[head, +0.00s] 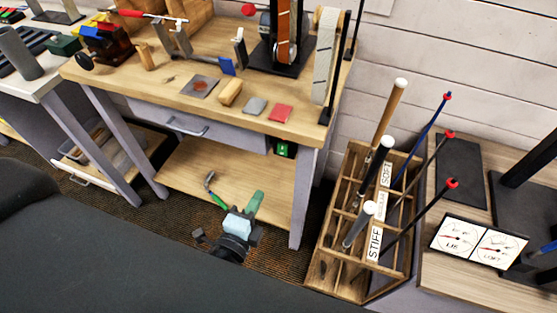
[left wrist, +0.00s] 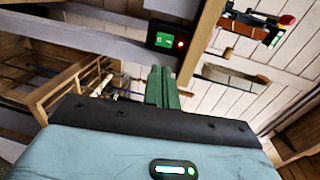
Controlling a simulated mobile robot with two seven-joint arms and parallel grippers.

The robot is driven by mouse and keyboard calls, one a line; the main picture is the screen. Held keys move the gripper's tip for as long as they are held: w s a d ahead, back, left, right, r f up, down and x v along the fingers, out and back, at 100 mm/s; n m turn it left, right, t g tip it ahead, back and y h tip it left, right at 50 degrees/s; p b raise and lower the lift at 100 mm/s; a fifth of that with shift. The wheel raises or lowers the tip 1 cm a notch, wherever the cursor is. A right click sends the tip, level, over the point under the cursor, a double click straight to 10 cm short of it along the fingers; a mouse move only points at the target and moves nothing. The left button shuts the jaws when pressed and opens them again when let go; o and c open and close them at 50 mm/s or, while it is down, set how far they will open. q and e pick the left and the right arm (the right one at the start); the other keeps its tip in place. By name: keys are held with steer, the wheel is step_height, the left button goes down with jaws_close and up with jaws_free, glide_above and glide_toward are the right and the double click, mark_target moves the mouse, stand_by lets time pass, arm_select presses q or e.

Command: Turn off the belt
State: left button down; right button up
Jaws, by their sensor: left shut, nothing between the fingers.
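The belt machine (head: 285,40) stands at the back right of the wooden workbench, with an upright dark and orange belt. A small black switch box with a green face (head: 284,149) is fixed under the bench's front edge near the right leg. In the left wrist view the switch box (left wrist: 164,41) shows a green button and a red one beside it. My left gripper (head: 256,198) is shut and empty, below and left of the box. Its green fingers (left wrist: 161,72) point toward the box, apart from it as far as I can tell. My right gripper is not in view.
The bench drawer (head: 180,125) and lower shelf (head: 215,175) lie left of the box. The bench's right leg (head: 303,195) stands close by. A wooden club rack (head: 335,270) with several shafts stands to the right. A hammer-like tool (head: 214,192) lies on the shelf.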

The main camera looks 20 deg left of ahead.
arm_select(q)
steer(key=p, duration=0.1)
glide_toward(281, 153)
steer(key=w, duration=0.5)
steer(key=shift+w+d+f, duration=0.2)
steer(key=shift+f, duration=0.15)
steer(key=shift+w+f, duration=0.1)
steer(key=shift+w, duration=0.55)
steer(key=shift+w+f, duration=0.15)
